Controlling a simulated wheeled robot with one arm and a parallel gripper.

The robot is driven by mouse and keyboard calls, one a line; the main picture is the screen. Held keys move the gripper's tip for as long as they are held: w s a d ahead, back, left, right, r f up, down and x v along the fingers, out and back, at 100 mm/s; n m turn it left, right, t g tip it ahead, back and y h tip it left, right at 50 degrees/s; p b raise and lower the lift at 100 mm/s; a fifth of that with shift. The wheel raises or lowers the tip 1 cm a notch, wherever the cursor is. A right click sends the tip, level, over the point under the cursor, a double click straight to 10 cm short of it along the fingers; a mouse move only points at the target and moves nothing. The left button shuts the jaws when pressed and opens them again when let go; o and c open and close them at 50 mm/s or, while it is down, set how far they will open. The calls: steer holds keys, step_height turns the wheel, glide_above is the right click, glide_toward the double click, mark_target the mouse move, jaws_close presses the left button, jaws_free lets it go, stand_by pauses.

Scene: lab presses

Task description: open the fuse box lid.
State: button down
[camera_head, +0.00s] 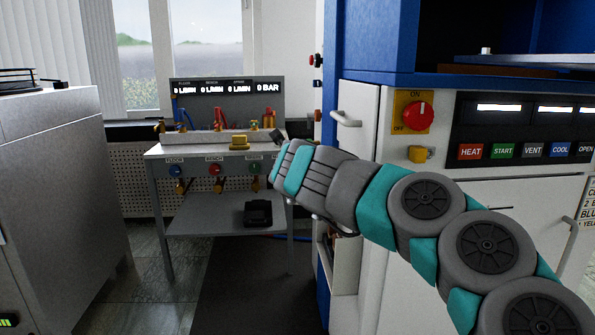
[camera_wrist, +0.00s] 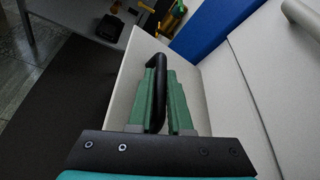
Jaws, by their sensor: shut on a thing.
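My gripper (camera_wrist: 162,95) has two green fingers, shut on the black bar handle (camera_wrist: 157,62) of a light grey panel, which I take as the fuse box lid (camera_wrist: 122,85). In the wrist view the lid stands out past the blue cabinet edge (camera_wrist: 205,30), and it appears partly swung open. In the head view my arm reaches in from the lower right and hides the handle and fingertips. A pale panel (camera_head: 346,262) with a gap showing dark and reddish parts beside it is visible below the arm; I cannot tell how wide the lid is open.
A white press cabinet with a red knob (camera_head: 418,115) and a door handle (camera_head: 346,118) stands right, close to my arm. A bench with gauges and valves (camera_head: 228,90) stands behind. A grey cabinet (camera_head: 60,190) is left. Dark floor mat (camera_head: 245,285) is clear.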

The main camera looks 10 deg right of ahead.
steer(key=shift+d, duration=0.1)
steer(key=c, duration=1.1)
jaws_free()
steer(key=shift+b+v, duration=0.35)
steer(key=shift+v, duration=3.55)
steer(key=shift+f, duration=0.1)
